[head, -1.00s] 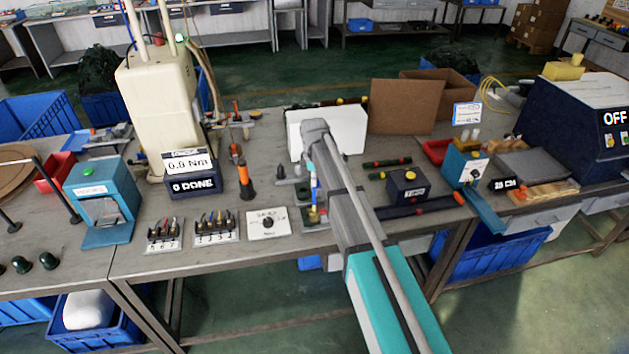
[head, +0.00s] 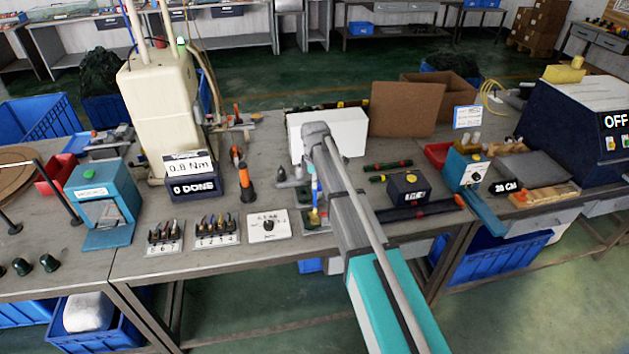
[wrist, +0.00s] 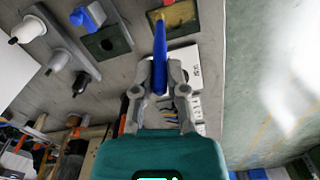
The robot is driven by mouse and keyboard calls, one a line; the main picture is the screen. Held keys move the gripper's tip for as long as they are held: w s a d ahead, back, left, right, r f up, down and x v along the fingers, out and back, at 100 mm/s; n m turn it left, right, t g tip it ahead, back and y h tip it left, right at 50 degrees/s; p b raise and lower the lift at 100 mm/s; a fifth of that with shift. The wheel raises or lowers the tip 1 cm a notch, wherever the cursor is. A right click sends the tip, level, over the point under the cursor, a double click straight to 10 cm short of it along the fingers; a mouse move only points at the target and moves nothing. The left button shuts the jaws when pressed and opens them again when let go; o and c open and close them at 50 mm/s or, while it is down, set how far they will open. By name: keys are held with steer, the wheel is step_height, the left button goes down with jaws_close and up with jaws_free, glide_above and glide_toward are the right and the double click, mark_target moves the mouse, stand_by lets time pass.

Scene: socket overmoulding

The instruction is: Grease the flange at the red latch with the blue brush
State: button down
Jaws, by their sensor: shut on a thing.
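The blue brush (head: 314,188) is held upright at the end of my arm, above the front middle of the bench. In the wrist view my gripper (wrist: 160,66) is shut on the blue handle (wrist: 160,42). The brush's lower end is over a dark plate with a yellowish pad (wrist: 183,14); I cannot tell whether it touches. Left of it in the wrist view is a grey fixture (wrist: 66,40) with white pegs and a dark one. A blue piece (wrist: 86,18) and a dark square plate (wrist: 106,43) lie between. I cannot make out the red latch or its flange.
A white box with a dial (head: 268,226) and two racks of small tools (head: 216,230) stand left of the brush. A black box with a yellow button (head: 408,188) is to the right. A white block (head: 345,132) stands behind my arm.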

steer(key=shift+s+d, duration=0.15)
steer(key=shift+s, duration=0.35)
steer(key=shift+r, duration=0.1)
step_height(320, 180, up, 3)
steer(key=p, duration=0.3)
stand_by(0.4)
steer(key=shift+s, duration=0.1)
stand_by(0.3)
steer(key=shift+s+a+r+p, duration=0.2)
steer(key=shift+s+a+p, duration=0.05)
steer(key=shift+s+a, duration=0.55)
steer(key=shift+s+a+r+p, duration=0.2)
steer(key=shift+s+a, duration=0.5)
steer(key=shift+s, duration=0.2)
steer(key=shift+f, duration=0.1)
